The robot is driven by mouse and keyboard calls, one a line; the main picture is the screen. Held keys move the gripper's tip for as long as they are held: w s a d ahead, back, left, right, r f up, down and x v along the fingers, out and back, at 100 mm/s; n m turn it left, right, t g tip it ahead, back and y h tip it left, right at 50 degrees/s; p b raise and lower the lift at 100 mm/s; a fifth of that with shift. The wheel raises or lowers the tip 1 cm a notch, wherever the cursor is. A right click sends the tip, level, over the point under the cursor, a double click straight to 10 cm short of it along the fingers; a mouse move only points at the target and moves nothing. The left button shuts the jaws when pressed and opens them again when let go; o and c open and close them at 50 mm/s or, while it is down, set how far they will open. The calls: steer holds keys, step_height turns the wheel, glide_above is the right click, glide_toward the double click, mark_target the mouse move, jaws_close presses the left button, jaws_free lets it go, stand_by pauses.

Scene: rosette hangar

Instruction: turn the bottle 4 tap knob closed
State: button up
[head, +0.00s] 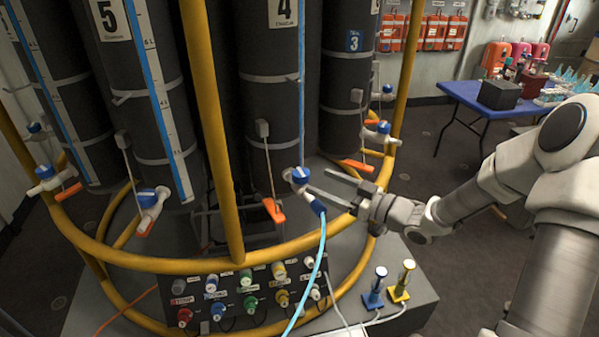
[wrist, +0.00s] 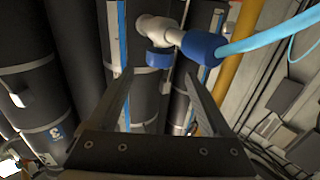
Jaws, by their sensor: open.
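Bottle 4 (head: 270,110) is a tall dark cylinder with a "4" label and a blue scale strip. Its white tap with a blue knob (head: 301,174) sits low on its front. A blue connector (head: 318,206) joins the tap to a light blue hose. My gripper (head: 320,181) is open and empty, its fingers pointing at the tap from the right. In the wrist view the blue knob (wrist: 159,58) appears just beyond and between the fingertips (wrist: 158,74). The connector (wrist: 203,47) is near the right fingertip. I cannot tell whether a finger touches the knob.
A yellow rail (head: 150,263) curves in front of the bottles, with a yellow upright (head: 215,130) left of the tap. Bottle 5's tap (head: 150,200) is further left. A connector panel (head: 245,295) lies below. A blue table (head: 480,105) stands at the back right.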

mark_target(308, 176)
steer(key=x, duration=0.7)
steer(key=shift+w+a, duration=0.2)
steer(key=shift+a, duration=0.15)
jaws_close()
